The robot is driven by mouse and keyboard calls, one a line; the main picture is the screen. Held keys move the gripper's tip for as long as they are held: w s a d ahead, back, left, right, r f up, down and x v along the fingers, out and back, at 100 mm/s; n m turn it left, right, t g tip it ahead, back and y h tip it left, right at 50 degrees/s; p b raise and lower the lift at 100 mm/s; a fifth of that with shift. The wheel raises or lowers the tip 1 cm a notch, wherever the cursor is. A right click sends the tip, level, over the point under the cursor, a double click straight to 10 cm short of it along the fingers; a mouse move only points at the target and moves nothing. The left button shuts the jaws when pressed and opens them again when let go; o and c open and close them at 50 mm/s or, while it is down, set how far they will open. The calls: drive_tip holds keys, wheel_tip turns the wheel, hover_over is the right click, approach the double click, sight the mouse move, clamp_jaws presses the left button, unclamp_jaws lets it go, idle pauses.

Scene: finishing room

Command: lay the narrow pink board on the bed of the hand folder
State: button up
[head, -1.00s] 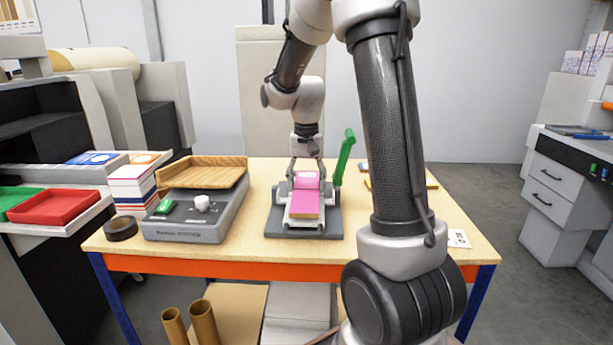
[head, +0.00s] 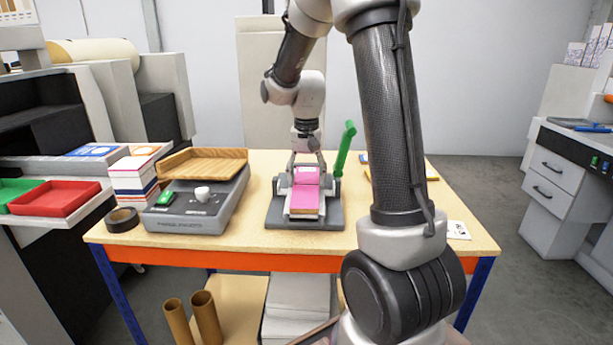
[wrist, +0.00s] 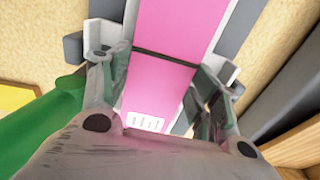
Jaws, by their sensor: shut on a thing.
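The narrow pink board (head: 304,200) lies lengthwise over the bed of the hand folder in the head view. A dark line crosses it and a white label sits near its far end. In the wrist view the board (wrist: 170,75) runs away between my fingers. My gripper (head: 307,166) is shut on the board's far part, with one finger on each long side. The hand folder (head: 275,213) has a grey base and a raised green handle (head: 346,143) to the right of my gripper. I cannot tell whether the board's whole underside touches the bed, which is mostly hidden.
A grey device (head: 190,225) with a wooden tray (head: 205,163) stands left of the folder. A black tape roll (head: 122,220) and a stack of cards (head: 134,178) are further left. The table's front strip (head: 290,243) is clear. My arm hides part of the table's right side.

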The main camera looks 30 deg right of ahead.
drive_tip(key=o, duration=1.1)
drive_tip(key=shift+r, duration=0.1)
wheel_tip(320, 180, up, 12)
drive_tip(key=shift+f, duration=0.1)
